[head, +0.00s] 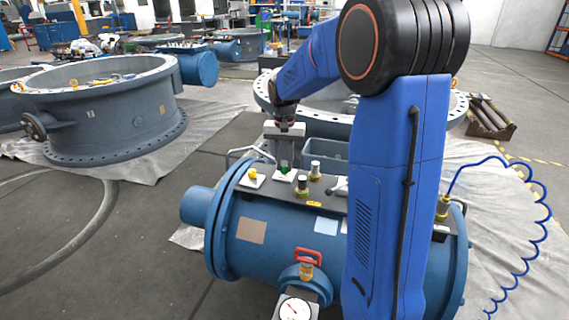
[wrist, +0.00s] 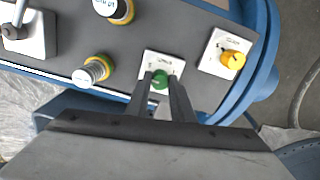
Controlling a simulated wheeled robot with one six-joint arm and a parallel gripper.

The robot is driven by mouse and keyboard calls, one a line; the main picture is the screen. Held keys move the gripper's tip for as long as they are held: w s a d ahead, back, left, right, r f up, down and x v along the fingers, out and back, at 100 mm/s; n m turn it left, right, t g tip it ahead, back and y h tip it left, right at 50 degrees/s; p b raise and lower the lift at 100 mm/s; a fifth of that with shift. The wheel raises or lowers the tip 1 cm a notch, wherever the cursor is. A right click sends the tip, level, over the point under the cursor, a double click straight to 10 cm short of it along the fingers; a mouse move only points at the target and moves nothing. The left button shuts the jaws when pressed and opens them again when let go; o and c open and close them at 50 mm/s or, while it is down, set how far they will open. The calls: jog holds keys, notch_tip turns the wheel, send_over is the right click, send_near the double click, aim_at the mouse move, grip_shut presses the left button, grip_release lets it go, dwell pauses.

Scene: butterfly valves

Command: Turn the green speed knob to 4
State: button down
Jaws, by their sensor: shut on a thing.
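The green knob (wrist: 160,80) sits on a white plate (wrist: 165,63) with small dark markings, too small to read. My gripper (wrist: 160,82) is shut on the green knob, one finger on each side of it. In the head view, my gripper (head: 284,160) reaches down from above to the green knob (head: 284,168) on top of the blue cylinder. The number the knob points at cannot be made out.
A yellow knob (wrist: 233,60) on its own white plate is to the right in the wrist view. A brass-ringed fitting (wrist: 94,70) and a lever switch (wrist: 14,31) are to the left. The blue cylinder (head: 270,222) carries a red handle (head: 307,255) and a gauge (head: 294,309).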

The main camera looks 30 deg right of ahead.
aim_at(284, 165)
jog(key=n, duration=0.7)
dwell(0.5)
jog(key=c, duration=1.5)
grip_release()
jog(key=shift+c, duration=0.2)
notch_tip(284, 165, up, 17)
jog(key=shift+r, duration=0.2)
